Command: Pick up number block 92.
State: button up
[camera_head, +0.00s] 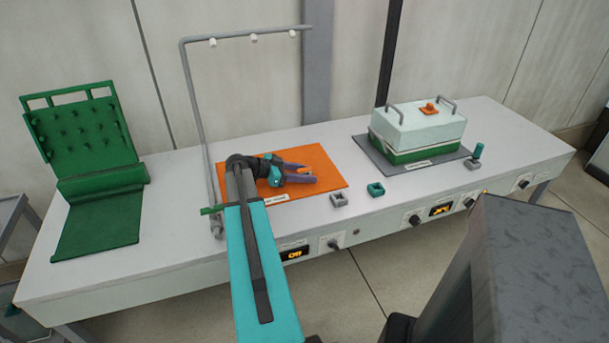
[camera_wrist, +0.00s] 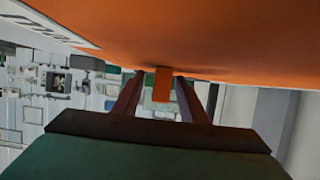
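A small orange block (camera_wrist: 163,84) stands on the orange mat, between or just beyond my fingertips in the wrist view. No number is readable on it, so I cannot tell whether it is block 92. My gripper (camera_wrist: 165,90) is open, with a finger on each side of the block and visible gaps. In the head view my gripper (camera_head: 311,174) is low over the orange mat (camera_head: 325,165), pointing right. The block is hard to make out there against the mat.
A grey socket (camera_head: 338,200) and a teal socket (camera_head: 376,190) sit right of the mat. A white-and-green lidded box (camera_head: 418,130) stands farther right. A green pegged rack (camera_head: 85,135) is at left. A grey pipe frame (camera_head: 197,110) rises beside my arm.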

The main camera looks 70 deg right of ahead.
aim_at(305, 169)
jog(key=shift+c, duration=0.4)
grip_shut()
jog(key=shift+r, duration=0.15)
jog(key=shift+r+b, duration=0.65)
jog(key=shift+r, duration=0.8)
jog(key=s+a+b, duration=0.1)
jog(key=s+a, duration=0.1)
jog(key=a, duration=0.2)
jog(key=s+a+r+b, duration=0.1)
jog(key=a, duration=0.3)
jog(key=s+a+b, duration=0.1)
jog(key=s+a, duration=0.1)
jog(key=a, duration=0.2)
jog(key=shift+s+a+r, duration=0.2)
jog(key=shift+s+r, duration=0.05)
jog(key=shift+s, duration=0.1)
jog(key=shift+w+d+r+p, duration=0.15)
jog(key=shift+d+r+p, duration=0.1)
jog(key=shift+p, duration=0.95)
jog(key=p, duration=0.6)
jog(key=shift+a+r+p, duration=0.1)
jog(key=shift+a+p, duration=0.15)
jog(key=shift+p, duration=0.05)
jog(key=a+p, duration=0.1)
jog(key=p, duration=0.7)
jog(key=shift+s+a, duration=0.15)
jog(key=shift+s, duration=0.25)
